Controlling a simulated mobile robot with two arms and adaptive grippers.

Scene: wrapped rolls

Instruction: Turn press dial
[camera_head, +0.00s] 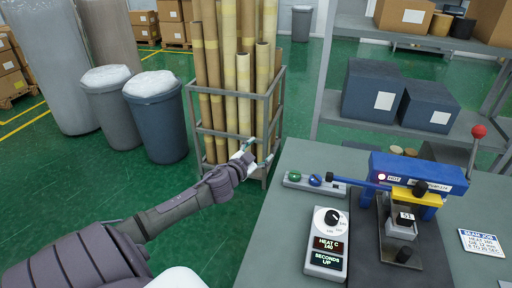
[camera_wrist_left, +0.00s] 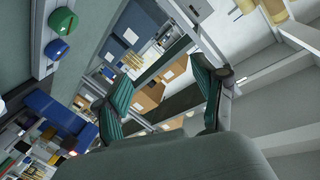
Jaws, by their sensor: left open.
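The press dial (camera_head: 332,217) is a black knob on a white control box with "HEAT C 140" and "SECONDS UP" displays, standing on the grey bench. The blue press (camera_head: 418,172) with a yellow part and a red-knobbed lever stands to its right. My left gripper (camera_head: 257,154) is in front of the tube rack, beyond the bench's left edge, up and left of the dial and apart from it. In the left wrist view its two green-padded fingers (camera_wrist_left: 164,92) are spread with nothing held between them. My right gripper is not seen.
A small panel with green and blue buttons (camera_head: 316,182) lies on the bench (camera_head: 283,236) near its back left edge. A rack of tall cardboard tubes (camera_head: 243,85) stands behind my left gripper. Shelves with blue boxes (camera_head: 373,90) are behind the press. A sign (camera_head: 481,242) lies at right.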

